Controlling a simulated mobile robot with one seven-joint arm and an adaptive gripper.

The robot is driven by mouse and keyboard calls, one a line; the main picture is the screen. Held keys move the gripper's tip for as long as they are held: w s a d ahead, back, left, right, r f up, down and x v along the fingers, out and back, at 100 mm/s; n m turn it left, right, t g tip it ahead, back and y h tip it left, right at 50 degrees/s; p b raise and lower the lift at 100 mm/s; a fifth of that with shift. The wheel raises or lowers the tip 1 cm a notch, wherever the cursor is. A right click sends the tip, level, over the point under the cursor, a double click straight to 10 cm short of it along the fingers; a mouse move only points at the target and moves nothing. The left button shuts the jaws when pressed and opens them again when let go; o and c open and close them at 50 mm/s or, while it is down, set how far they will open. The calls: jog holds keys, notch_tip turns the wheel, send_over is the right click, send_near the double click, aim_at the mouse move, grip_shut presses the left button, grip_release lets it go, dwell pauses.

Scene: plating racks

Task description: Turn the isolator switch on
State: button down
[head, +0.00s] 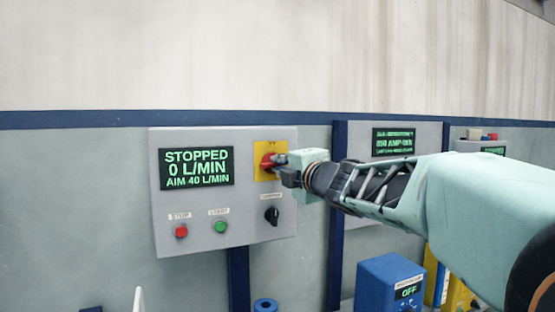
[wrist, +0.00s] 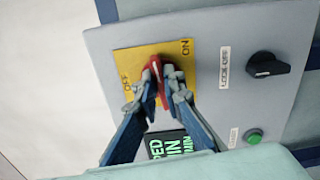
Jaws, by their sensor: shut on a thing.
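The isolator switch is a red rotary handle (head: 267,161) on a yellow plate (head: 258,148), at the upper right of a grey control panel (head: 245,240). In the wrist view the plate (wrist: 128,62) carries the words OFF and ON at opposite sides. The red handle (wrist: 155,66) lies between those words, and I cannot tell clearly which one it points to. My gripper (head: 281,163) reaches in from the right. In the wrist view its two fingers (wrist: 160,84) are closed on the handle from both sides and hide part of it.
The panel display (head: 196,169) reads STOPPED, 0 L/MIN, AIM 40 L/MIN. Below are a red button (head: 181,231), a green button (head: 221,227) and a black knob (head: 271,215), close under my gripper. A blue box (head: 385,283) reading OFF stands below my arm.

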jog(key=shift+r+m, duration=0.1)
jog(key=shift+m, duration=0.4)
jog(key=shift+p, duration=0.3)
jog(key=c, duration=2)
grip_release()
jog(key=shift+c, duration=0.2)
